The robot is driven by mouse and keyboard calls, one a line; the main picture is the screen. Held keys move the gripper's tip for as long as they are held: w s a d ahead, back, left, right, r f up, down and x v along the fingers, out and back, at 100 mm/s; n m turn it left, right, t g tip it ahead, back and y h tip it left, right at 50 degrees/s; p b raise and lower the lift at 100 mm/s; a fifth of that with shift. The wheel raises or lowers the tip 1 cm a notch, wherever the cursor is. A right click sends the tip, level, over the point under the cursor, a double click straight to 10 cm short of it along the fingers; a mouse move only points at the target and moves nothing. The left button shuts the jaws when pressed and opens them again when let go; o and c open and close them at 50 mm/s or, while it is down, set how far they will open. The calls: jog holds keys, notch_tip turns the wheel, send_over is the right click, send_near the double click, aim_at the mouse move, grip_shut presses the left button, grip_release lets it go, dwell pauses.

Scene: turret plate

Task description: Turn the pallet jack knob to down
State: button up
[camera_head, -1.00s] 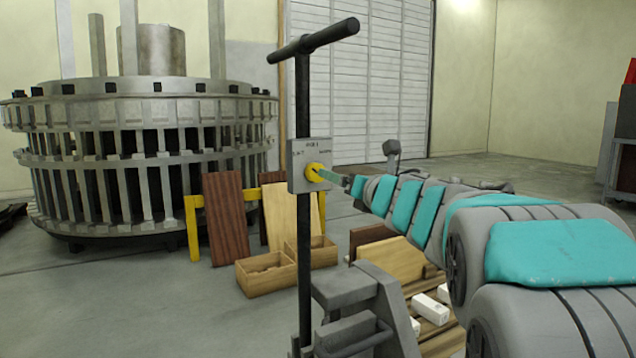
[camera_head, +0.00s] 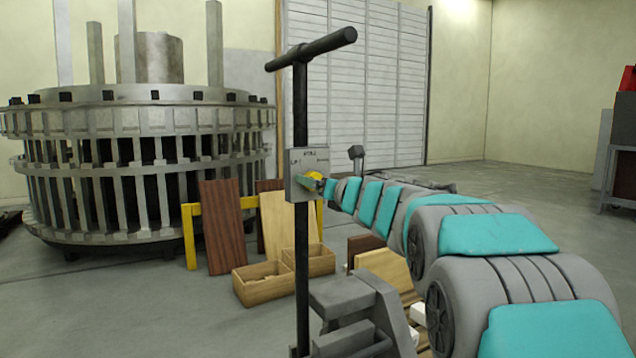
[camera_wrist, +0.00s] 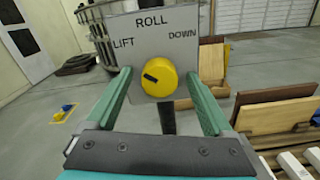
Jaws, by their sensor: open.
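The pallet jack's grey plate (camera_wrist: 130,40) carries the labels LIFT at left, ROLL at top and DOWN at right. The round yellow knob (camera_wrist: 162,86) is in its lower middle. Its short black mark lies left of the knob's centre, pointing left and slightly up, on the LIFT side. My gripper (camera_wrist: 157,75) is open, one teal finger on each side of the knob with visible gaps. In the head view, the plate (camera_head: 296,162) sits on the black handle post and my fingers partly cover the knob (camera_head: 314,176).
The black T-handle (camera_head: 325,47) rises above the plate. Wooden boxes (camera_head: 262,290) and leaning boards (camera_head: 222,228) stand behind the post. The jack's grey body (camera_head: 345,305) is below. A large ringed metal structure (camera_head: 140,125) stands at back left.

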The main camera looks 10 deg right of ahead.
jog(key=shift+c, duration=0.4)
jog(key=c, duration=1.3)
jog(key=shift+m, duration=0.3)
jog(key=shift+d+f+m+p, duration=0.1)
jog(key=shift+f+m+p, duration=0.05)
jog(key=shift+m+p, duration=8.4)
jog(key=shift+m+b, duration=0.9)
jog(key=shift+m, duration=0.25)
